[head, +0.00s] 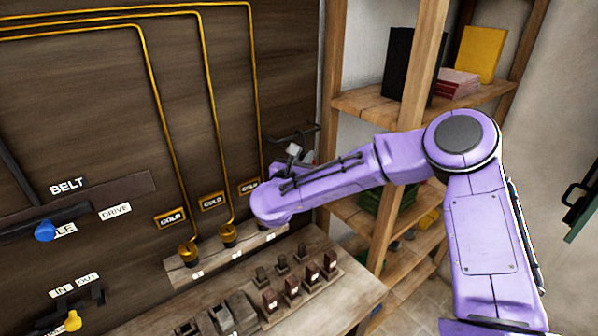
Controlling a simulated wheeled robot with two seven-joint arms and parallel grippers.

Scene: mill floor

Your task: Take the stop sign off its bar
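My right arm comes in from the right, and its purple wrist is in front of the right end of the wooden wall panel. The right gripper (292,150) is mostly hidden by the wrist; only small grey and dark parts show, so I cannot tell its opening. A dark bar-like bracket (305,131) sticks out at the panel's right edge, just behind it. I cannot make out a stop sign; the wrist may cover it. My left gripper is not in view.
A blue-knobbed lever (45,230) sits under the BELT label, with a yellow knob (73,321) below. Brass pipes run down to cups (189,254) on a ledge. A bench (352,292) holds several small blocks. Wooden shelves (355,103) stand behind my arm.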

